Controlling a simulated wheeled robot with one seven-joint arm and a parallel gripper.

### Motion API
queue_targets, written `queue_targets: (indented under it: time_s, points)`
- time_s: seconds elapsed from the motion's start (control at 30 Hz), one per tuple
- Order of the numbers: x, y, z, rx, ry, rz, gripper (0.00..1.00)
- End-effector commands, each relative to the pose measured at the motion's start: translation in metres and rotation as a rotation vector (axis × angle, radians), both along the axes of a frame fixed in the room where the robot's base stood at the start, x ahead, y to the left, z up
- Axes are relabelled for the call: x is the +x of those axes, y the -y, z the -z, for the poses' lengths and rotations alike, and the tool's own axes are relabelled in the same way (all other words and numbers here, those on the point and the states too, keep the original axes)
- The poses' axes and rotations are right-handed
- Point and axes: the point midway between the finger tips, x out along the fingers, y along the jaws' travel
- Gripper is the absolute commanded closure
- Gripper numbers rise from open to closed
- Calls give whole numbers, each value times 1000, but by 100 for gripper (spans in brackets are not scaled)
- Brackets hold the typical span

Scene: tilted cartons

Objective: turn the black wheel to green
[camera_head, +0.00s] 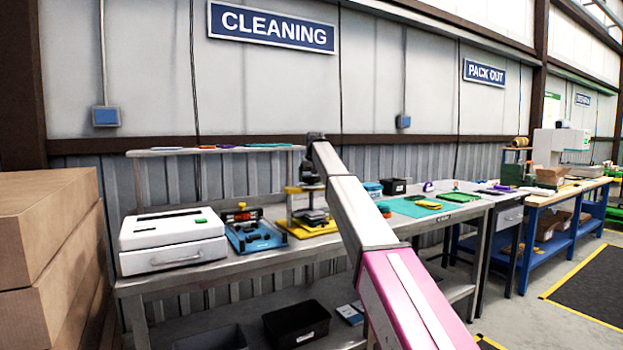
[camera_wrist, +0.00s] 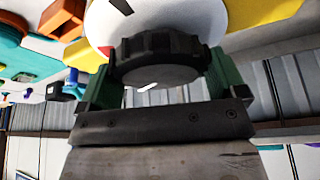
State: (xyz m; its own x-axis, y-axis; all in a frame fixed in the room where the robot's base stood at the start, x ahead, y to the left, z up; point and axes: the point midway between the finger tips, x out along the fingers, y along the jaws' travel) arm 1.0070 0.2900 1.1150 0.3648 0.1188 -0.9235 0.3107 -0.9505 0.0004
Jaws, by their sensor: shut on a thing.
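The black wheel (camera_wrist: 160,62) is a ribbed knob in the upper middle of the wrist view. My gripper (camera_wrist: 163,82) has one dark green finger on each side of it and is shut on it. Behind the wheel is a round white dial (camera_wrist: 98,28). A black mark shows near the dial's top and a red patch at its left edge. No green shows on the visible part of the dial. In the head view my gripper (camera_head: 311,176) is over the bench near a yellow-based fixture (camera_head: 304,229); the wheel cannot be made out there.
A blue fixture (camera_head: 256,237) and a white case (camera_head: 172,240) stand left of the yellow-based fixture on the grey bench (camera_head: 200,273). A raised shelf (camera_head: 170,152) runs behind them. Cardboard boxes (camera_head: 45,250) are at the left. Teal mats and small bins are to the right.

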Motion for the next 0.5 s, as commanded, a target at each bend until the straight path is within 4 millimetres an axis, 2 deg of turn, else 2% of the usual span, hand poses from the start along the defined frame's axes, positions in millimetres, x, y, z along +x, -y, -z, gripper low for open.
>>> queue_targets:
  time_s: [0.2, 0.5]
  points:
    - [-1, 0, 0, -1, -2, 116, 33]
    - [-1, 0, 0, -1, -3, 188, 33]
